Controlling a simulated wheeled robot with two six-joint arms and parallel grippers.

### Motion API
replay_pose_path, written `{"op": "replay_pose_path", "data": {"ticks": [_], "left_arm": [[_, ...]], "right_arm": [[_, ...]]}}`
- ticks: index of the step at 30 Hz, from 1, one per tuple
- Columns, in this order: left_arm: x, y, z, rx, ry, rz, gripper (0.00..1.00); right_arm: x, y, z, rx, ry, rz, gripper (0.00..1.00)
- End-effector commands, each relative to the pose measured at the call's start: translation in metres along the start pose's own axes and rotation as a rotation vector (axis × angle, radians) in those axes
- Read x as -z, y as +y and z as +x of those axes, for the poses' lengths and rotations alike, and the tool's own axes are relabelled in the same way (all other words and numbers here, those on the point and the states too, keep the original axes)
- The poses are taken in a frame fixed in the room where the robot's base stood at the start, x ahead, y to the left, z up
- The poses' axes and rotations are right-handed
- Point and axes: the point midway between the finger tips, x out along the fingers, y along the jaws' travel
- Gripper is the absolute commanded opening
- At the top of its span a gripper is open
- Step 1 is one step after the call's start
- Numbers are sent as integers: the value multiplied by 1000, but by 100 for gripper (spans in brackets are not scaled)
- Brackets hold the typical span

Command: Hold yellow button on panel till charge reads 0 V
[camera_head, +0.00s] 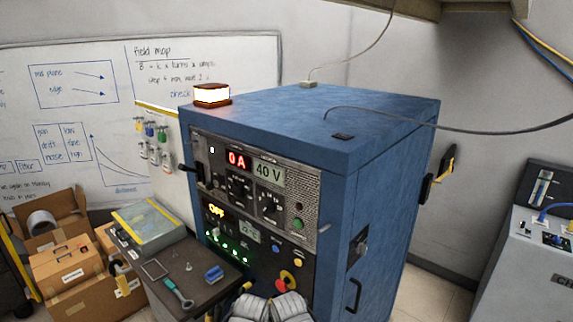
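The blue cabinet (385,235) stands in the middle with its control panel on the left-facing front. A grey display reads 40 V (270,172), beside a red display reading 0 A (237,160).
A dark table (200,270) with a wrench (178,293) and a blue item (213,274) stands left of the panel. A lamp (211,94) glows on the cabinet top. Cardboard boxes (68,268) stand at the left. A grey unit (530,255) is at the right.

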Motion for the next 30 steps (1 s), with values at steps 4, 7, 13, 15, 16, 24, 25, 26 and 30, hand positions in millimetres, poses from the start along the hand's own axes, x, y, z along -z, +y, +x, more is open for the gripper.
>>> {"op": "replay_pose_path", "data": {"ticks": [4, 7, 13, 15, 16, 24, 25, 26, 30], "left_arm": [[0, 0, 0, 0, 0, 0, 72], [0, 0, 0, 0, 0, 0, 72], [0, 0, 0, 0, 0, 0, 72], [0, 0, 0, 0, 0, 0, 72], [0, 0, 0, 0, 0, 0, 72], [0, 0, 0, 0, 0, 0, 72], [0, 0, 0, 0, 0, 0, 72], [0, 0, 0, 0, 0, 0, 72], [0, 0, 0, 0, 0, 0, 72]], "right_arm": [[0, 0, 0, 0, 0, 0, 16], [0, 0, 0, 0, 0, 0, 5], [0, 0, 0, 0, 0, 0, 0], [0, 0, 0, 0, 0, 0, 0], [0, 0, 0, 0, 0, 0, 0], [0, 0, 0, 0, 0, 0, 0], [0, 0, 0, 0, 0, 0, 0], [0, 0, 0, 0, 0, 0, 0], [0, 0, 0, 0, 0, 0, 0]]}}
